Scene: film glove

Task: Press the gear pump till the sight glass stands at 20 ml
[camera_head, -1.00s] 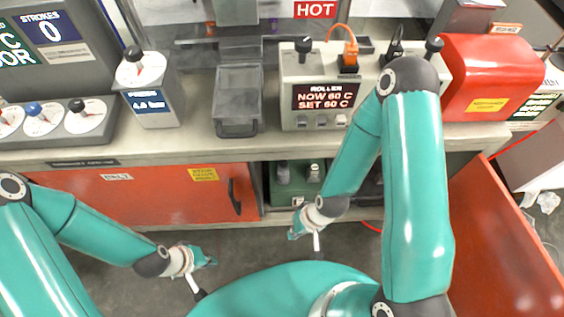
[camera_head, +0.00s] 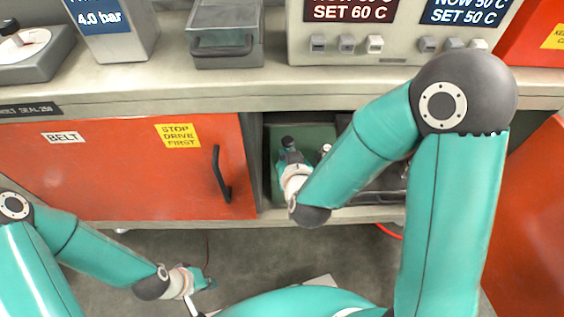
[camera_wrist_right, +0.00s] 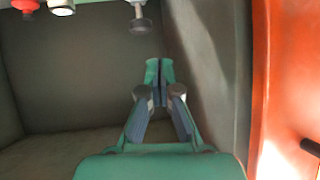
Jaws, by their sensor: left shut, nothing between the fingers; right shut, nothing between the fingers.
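A green unit (camera_head: 315,135) sits in the open cabinet bay in the head view. A dark knob (camera_head: 288,142) and a pale knob (camera_head: 326,149) show on it. I cannot tell for sure which part is the gear pump, and I cannot make out a sight glass or its level. My right gripper (camera_head: 287,153) is shut and empty at the bay, close to the dark knob; contact cannot be told. In the right wrist view the gripper (camera_wrist_right: 158,70) points into a grey recess, with a silver knob (camera_wrist_right: 139,15) above its tips. My left gripper (camera_head: 209,284) is shut and empty, low over the floor.
A red door (camera_head: 120,165) with a black handle (camera_head: 221,175) closes the bay's left side. An open red panel (camera_head: 535,220) stands at the right. The counter above holds a lidded grey box (camera_head: 225,40) and a control unit (camera_head: 395,58). My right forearm hides part of the bay.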

